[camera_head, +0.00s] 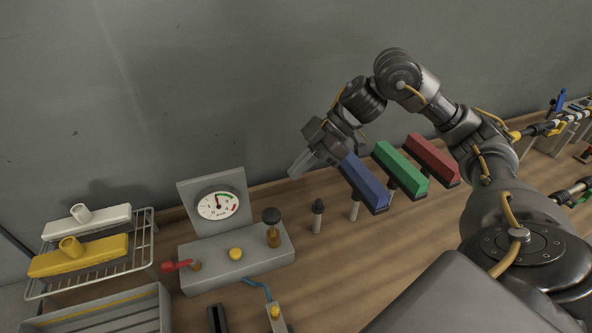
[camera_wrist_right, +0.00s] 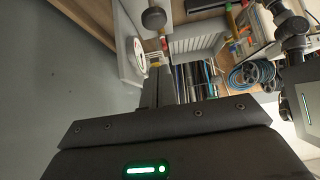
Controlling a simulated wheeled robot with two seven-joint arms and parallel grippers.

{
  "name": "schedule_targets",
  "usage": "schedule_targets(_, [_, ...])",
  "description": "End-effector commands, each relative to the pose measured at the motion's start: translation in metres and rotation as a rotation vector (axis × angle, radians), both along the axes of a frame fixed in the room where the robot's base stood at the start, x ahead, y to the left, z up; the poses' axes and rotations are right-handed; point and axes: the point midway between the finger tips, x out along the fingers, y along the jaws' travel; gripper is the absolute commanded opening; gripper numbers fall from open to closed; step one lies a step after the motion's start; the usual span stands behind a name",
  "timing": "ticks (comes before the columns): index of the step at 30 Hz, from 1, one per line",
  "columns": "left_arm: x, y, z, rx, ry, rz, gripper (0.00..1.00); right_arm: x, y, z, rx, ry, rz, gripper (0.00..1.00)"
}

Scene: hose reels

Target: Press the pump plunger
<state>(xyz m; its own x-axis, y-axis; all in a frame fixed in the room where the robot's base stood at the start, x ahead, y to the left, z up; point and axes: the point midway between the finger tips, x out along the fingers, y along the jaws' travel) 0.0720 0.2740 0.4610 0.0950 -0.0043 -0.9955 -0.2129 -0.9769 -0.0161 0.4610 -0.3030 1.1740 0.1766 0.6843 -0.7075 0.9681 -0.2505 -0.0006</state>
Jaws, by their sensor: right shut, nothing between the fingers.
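The pump plunger, a black round knob (camera_head: 271,215) on a brass-coloured stem, stands upright on the right part of the grey pump box (camera_head: 200,265). A yellow button (camera_head: 235,253) and a red lever (camera_head: 176,266) are also on the box. A dial gauge (camera_head: 217,205) is mounted on its back panel. My right gripper (camera_head: 296,171) is shut and empty, above and a little right of the knob, apart from it. In the right wrist view its fingers (camera_wrist_right: 158,88) are together, and the knob (camera_wrist_right: 154,18) shows beyond them. My left gripper is not in view.
Blue (camera_head: 364,183), green (camera_head: 401,167) and red (camera_head: 432,160) blocks stand on posts to the right. A dark-tipped peg (camera_head: 317,216) is near the pump box. A wire rack (camera_head: 147,240) holds white and yellow T-shaped pieces at left. A grey wall stands behind.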

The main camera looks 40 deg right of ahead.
Motion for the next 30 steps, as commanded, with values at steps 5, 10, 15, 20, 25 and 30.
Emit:
schedule_targets(5, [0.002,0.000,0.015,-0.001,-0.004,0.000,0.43,0.006,0.027,-0.023,0.002,0.005,0.003,0.00])
schedule_targets(10, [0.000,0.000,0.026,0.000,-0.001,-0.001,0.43,0.012,0.050,-0.048,0.002,0.004,0.001,0.00])
schedule_targets(15, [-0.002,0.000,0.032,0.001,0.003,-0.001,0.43,0.013,0.053,-0.074,0.000,0.005,-0.002,0.00])
schedule_targets(20, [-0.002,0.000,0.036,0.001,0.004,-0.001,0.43,0.013,0.053,-0.088,0.002,0.002,-0.001,0.00])
schedule_targets(25, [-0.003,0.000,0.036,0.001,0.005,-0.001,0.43,0.014,0.052,-0.094,0.000,-0.001,-0.001,0.00])
schedule_targets(30, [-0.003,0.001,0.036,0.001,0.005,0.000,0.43,0.014,0.052,-0.094,0.001,-0.001,-0.001,0.00])
